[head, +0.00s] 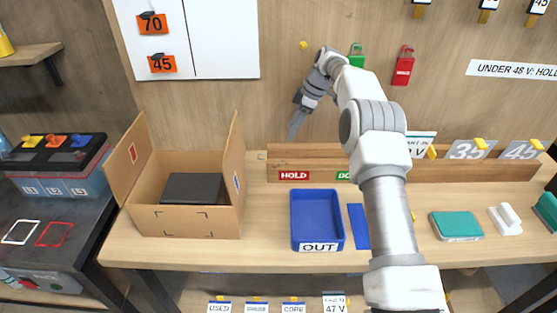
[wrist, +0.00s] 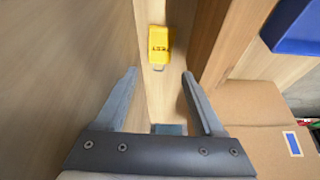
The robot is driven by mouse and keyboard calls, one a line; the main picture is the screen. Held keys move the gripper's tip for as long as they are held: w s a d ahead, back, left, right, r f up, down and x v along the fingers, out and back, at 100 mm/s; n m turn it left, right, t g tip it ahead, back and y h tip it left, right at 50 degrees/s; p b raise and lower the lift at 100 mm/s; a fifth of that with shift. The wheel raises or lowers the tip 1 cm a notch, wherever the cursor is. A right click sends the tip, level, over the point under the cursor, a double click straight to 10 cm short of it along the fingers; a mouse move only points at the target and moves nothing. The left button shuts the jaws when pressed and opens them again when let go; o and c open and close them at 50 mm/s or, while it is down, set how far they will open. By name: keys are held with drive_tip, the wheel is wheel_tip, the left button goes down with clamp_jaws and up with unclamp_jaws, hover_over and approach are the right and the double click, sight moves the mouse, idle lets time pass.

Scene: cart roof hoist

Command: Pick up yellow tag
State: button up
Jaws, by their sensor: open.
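The yellow tag (wrist: 158,44) lies in the wrist view on a narrow strip of light wood, between the back wall and a wooden rail. It is beyond my fingertips and roughly centred between them. I cannot make it out in the head view, where the wooden rail (head: 320,164) may hide it. My gripper (wrist: 160,74) is open with nothing between its fingers. In the head view my gripper (head: 293,133) points down close to the wall, above the left end of the rail.
An open cardboard box (head: 176,221) with a dark block (head: 192,188) inside stands left of a blue OUT tray (head: 317,218). Red (head: 403,68) and green (head: 357,57) lockout pieces hang on the wall. Cards with yellow clips (head: 466,150) stand along the rail's right part.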

drive_tip(key=x, duration=1)
drive_tip(key=shift+a+f, duration=0.25)
drive_tip(key=shift+a, duration=0.15)
drive_tip(key=shift+f, duration=0.15)
drive_tip(key=shift+f+b, duration=0.2)
drive_tip(key=shift+b, duration=0.25)
drive_tip(key=shift+c, duration=0.2)
clamp_jaws()
drive_tip(key=shift+r, duration=0.1)
